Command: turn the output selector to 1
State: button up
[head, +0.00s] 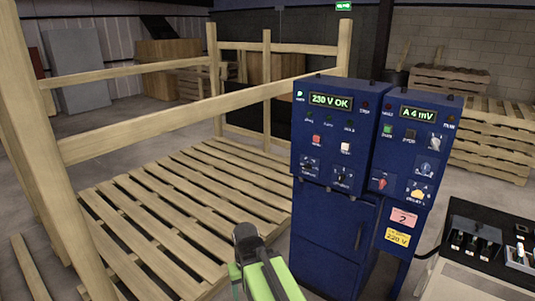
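A blue control cabinet (331,230) stands right of centre. Its left panel has a green display reading "230 V OK", a red button, a white button and two small rotary knobs (310,166) (342,177) low down. Its right panel has a display reading "A 4 mV", a red knob (381,182), a yellow knob (417,194) and other small controls. The labels are too small to read, so I cannot tell which knob is the output selector or where it points. My gripper (247,238) shows at the bottom centre, left of the cabinet and apart from the panels; its fingers cannot be made out.
A wooden slatted platform (165,215) with rails lies left of the cabinet. A dark bench with small devices (480,240) stands at the lower right. Stacked pallets (490,145) are behind on the right. Pink and yellow tags hang under the right panel.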

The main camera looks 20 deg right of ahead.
aim_at(342, 178)
jog(key=z, duration=0.4)
jog(key=i, duration=1.15)
jog(key=u, duration=0.4)
